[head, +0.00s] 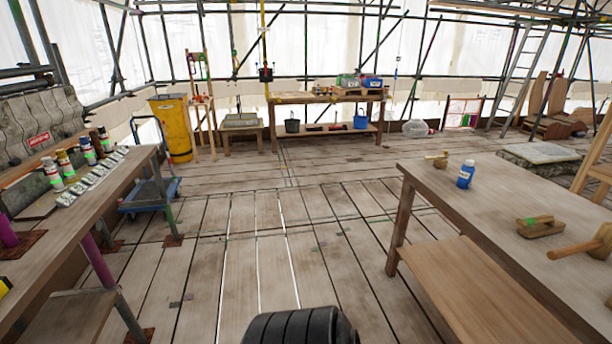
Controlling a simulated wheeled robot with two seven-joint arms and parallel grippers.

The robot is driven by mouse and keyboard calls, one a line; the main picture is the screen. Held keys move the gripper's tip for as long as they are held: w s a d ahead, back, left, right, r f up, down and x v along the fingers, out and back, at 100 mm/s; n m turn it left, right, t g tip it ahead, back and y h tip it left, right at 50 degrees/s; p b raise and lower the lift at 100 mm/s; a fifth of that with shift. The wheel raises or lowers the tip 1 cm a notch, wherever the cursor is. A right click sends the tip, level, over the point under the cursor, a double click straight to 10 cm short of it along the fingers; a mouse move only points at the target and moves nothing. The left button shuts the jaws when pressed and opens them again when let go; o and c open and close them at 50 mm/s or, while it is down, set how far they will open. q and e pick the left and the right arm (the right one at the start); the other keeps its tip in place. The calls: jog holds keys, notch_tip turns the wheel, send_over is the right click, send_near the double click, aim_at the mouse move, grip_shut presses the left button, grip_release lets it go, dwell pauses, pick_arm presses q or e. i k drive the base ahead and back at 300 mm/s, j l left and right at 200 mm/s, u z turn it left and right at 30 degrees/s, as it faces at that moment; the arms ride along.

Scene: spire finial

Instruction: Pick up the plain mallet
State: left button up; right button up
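A wooden mallet (582,248) with a thick round head and a pale handle lies on the right-hand wooden table, cut off by the right picture edge. I see no coloured mark on its visible part. A smaller wooden mallet-like tool (438,161) lies near the far left corner of the same table, with what may be a small green spot on it; it is too small to be sure. A wooden block-like tool (540,227) with a green mark lies beside the near mallet. Neither of my grippers is in view.
The right table (480,210) also holds a blue bottle (466,174) and has a low shelf (480,295). A left bench (88,215) carries several cans. A yellow bin (172,128) and a workbench (290,98) stand at the back. The plank floor (270,220) between is clear.

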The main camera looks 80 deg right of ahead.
aim_at(583, 247)
jog(key=z, duration=4.65)
